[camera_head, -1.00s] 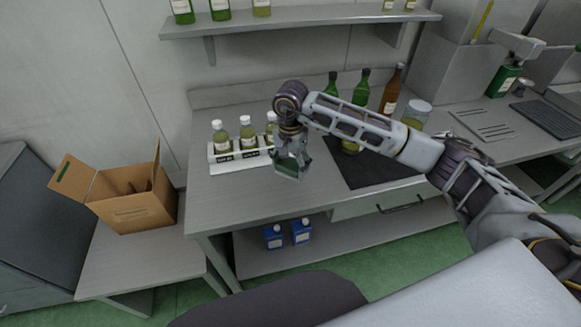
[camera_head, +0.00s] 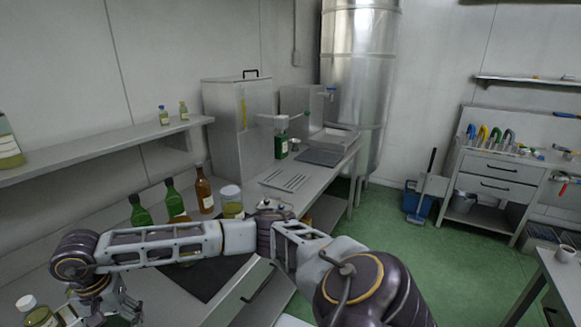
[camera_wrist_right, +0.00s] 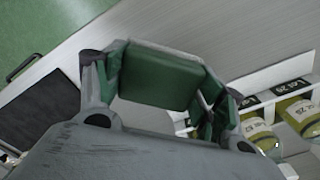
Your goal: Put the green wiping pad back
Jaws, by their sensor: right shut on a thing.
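The green wiping pad (camera_wrist_right: 158,76) sits between the fingers of my right gripper (camera_wrist_right: 155,90) in the right wrist view. The gripper is shut on it and holds it over the grey bench top. In the head view my right gripper (camera_head: 112,308) is at the lower left edge, and I cannot make out the pad clearly there. My left gripper is not in view.
Green bottles (camera_head: 140,212), a brown bottle (camera_head: 204,190) and a jar (camera_head: 231,202) stand on the bench near my right arm. A white rack of labelled bottles (camera_wrist_right: 258,128) is close to the gripper.

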